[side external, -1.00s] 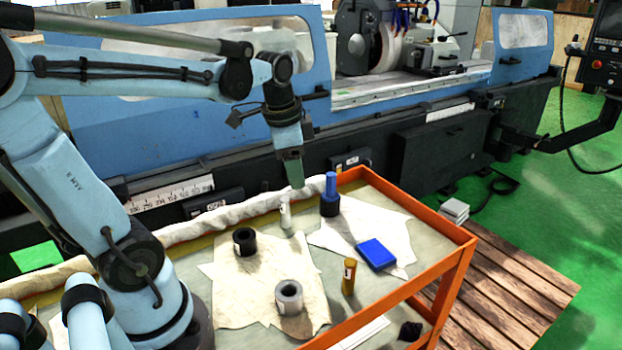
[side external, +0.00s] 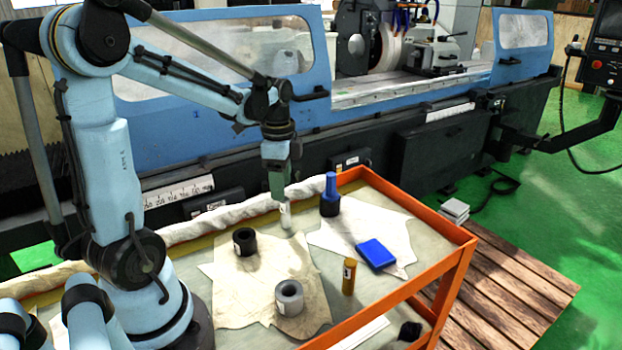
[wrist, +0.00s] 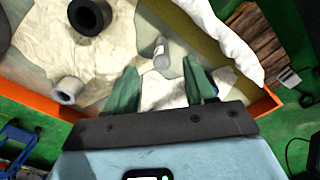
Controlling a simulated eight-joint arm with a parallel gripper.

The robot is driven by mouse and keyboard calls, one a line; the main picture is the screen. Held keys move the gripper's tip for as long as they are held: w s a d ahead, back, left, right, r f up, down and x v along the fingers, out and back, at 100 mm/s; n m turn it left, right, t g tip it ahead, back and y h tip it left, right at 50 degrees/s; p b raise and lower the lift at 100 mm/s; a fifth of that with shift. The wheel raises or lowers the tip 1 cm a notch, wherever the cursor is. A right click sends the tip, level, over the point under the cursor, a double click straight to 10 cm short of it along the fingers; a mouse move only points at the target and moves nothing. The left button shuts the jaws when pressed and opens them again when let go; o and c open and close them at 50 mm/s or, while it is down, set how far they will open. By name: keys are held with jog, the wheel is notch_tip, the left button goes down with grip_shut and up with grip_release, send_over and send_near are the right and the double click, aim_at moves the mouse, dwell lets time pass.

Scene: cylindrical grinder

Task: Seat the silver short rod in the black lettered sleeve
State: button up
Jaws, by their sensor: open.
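The silver short rod (side external: 286,221) stands upright on the cart top, with a pale label on its side. It also shows in the wrist view (wrist: 161,55), ahead of the gap between my fingers. My gripper (side external: 280,198) points down, open and empty, its green fingertips overlapping the rod's upper part in the side view. In the wrist view my gripper (wrist: 160,72) has its fingers spread apart. I cannot tell whether the tips straddle the rod's top. The black sleeve (side external: 245,242), with a white mark, stands open-topped on the cloth left of the rod; it shows too in the wrist view (wrist: 88,16).
A grey sleeve (side external: 289,298) stands on the near cloth. A yellow rod (side external: 349,277) and a flat blue box (side external: 375,254) are to the right. A blue-topped black piece (side external: 330,195) stands behind. The orange rim (side external: 445,262) and a rolled white cloth (side external: 215,225) border the cart.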

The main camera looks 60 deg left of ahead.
aim_at(285, 213)
jog(key=shift+w+d+f, duration=0.1)
jog(key=shift+w+f, duration=0.05)
jog(key=shift+f, duration=1.2)
jog(key=shift+w+f, duration=0.1)
jog(key=shift+f, duration=1.25)
grip_shut()
